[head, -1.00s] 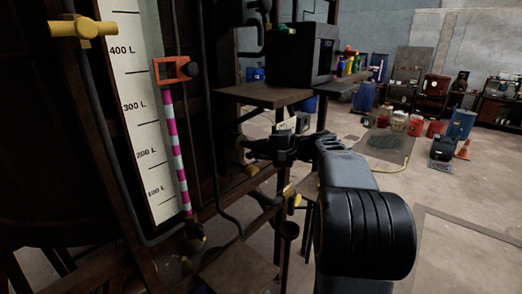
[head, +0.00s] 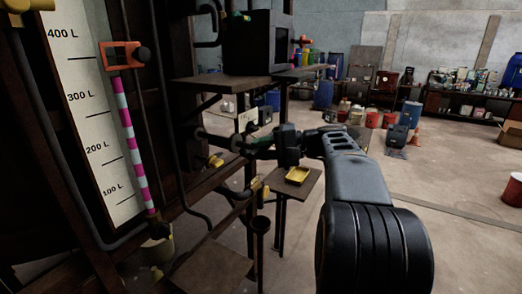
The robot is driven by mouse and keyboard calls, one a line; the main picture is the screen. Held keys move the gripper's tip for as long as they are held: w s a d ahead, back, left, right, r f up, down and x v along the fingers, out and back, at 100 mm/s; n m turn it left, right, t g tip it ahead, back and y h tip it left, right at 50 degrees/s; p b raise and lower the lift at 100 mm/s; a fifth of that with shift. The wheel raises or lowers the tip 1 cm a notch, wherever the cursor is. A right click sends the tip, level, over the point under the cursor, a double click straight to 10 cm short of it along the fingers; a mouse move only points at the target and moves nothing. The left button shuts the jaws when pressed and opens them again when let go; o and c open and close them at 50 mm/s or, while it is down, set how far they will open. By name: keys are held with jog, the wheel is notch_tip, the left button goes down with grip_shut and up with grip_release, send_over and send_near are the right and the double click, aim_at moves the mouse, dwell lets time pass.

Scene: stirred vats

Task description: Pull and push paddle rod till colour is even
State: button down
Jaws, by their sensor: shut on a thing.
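The dark vat (head: 30,215) with its sight gauge fills the left of the head view. The white scale (head: 92,130) shows litre marks, beside a pink-and-white striped tube (head: 131,145).
A dark box (head: 258,42) stands on a shelf (head: 215,84) above the rod. A yellow tray (head: 298,175) rests on a small stand below my gripper. Pipes and yellow-handled valves crowd the vat side. Open floor lies to the right.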

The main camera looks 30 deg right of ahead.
jog(key=shift+s+d+f, duration=0.2)
jog(key=shift+s+f, duration=0.05)
jog(key=shift+s, duration=0.15)
jog(key=c, duration=1)
grip_release()
jog(key=shift+r, duration=0.1)
jog(key=b+v, duration=0.1)
jog(key=v, duration=1.2)
jog(key=shift+s+d+r+b, duration=0.1)
jog(key=shift+s+d+b, duration=0.05)
jog(key=shift+d+b, duration=0.15)
